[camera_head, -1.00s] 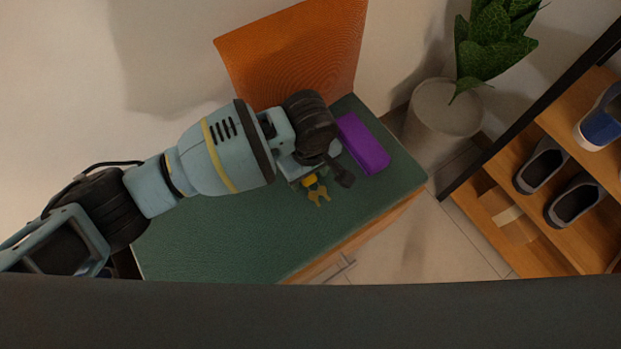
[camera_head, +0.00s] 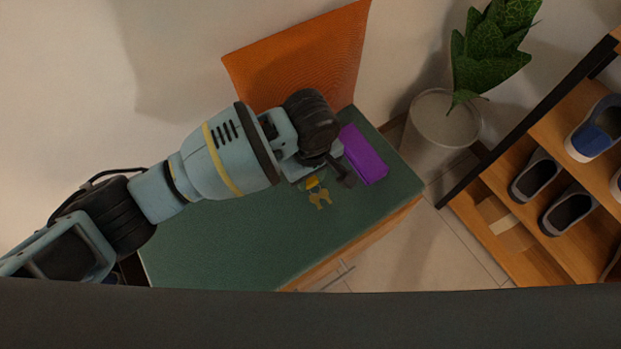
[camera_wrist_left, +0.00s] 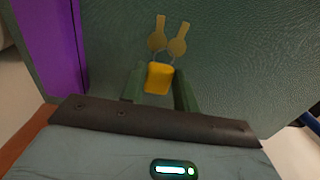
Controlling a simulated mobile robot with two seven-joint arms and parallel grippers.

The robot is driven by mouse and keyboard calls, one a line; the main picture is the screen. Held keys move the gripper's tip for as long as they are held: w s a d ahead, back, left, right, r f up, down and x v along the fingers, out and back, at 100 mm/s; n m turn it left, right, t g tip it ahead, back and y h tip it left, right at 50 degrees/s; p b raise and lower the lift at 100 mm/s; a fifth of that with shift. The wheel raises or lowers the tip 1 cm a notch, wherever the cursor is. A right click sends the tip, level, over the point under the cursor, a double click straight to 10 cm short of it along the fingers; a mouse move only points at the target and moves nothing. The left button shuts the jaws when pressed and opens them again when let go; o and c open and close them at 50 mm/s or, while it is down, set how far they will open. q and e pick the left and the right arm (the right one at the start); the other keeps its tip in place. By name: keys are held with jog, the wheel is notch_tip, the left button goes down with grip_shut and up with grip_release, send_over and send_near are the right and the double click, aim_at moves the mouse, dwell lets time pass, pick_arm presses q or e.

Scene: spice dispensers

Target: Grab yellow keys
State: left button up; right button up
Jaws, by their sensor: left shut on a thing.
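The yellow keys (camera_head: 320,199) show in the head view at the end of my left arm, over the green top of the cabinet. In the left wrist view the bunch has two brass-coloured keys (camera_wrist_left: 168,38) on a ring and a yellow tag (camera_wrist_left: 159,78). My left gripper (camera_wrist_left: 160,88) is shut on the yellow tag, with a finger on either side of it. The keys point away from the gripper. In the head view the gripper (camera_head: 318,182) is partly hidden by my wrist. I cannot tell whether the keys touch the top. My right gripper is not in view.
A purple box (camera_head: 364,154) lies on the green cabinet top (camera_head: 230,245) close beside the gripper. An orange panel (camera_head: 300,60) stands behind. A potted plant (camera_head: 446,118) and a shoe rack (camera_head: 520,200) are at the right. The front of the top is clear.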

pick_arm(q)
jog(key=s+a+p, duration=0.1)
jog(key=s+a, duration=0.1)
jog(key=s, duration=0.2)
jog(key=s+a+r+p, duration=0.1)
jog(key=s+a+p, duration=0.1)
jog(key=s+a, duration=0.1)
jog(key=s+a+p, duration=0.2)
jog(key=s, duration=0.3)
jog(key=shift+s+a+r, duration=0.15)
jog(key=shift+a+r, duration=0.05)
jog(key=shift+a, duration=0.2)
jog(key=shift+s+a+p, duration=0.3)
jog(key=shift+s+a, duration=0.1)
jog(key=shift+s, duration=0.2)
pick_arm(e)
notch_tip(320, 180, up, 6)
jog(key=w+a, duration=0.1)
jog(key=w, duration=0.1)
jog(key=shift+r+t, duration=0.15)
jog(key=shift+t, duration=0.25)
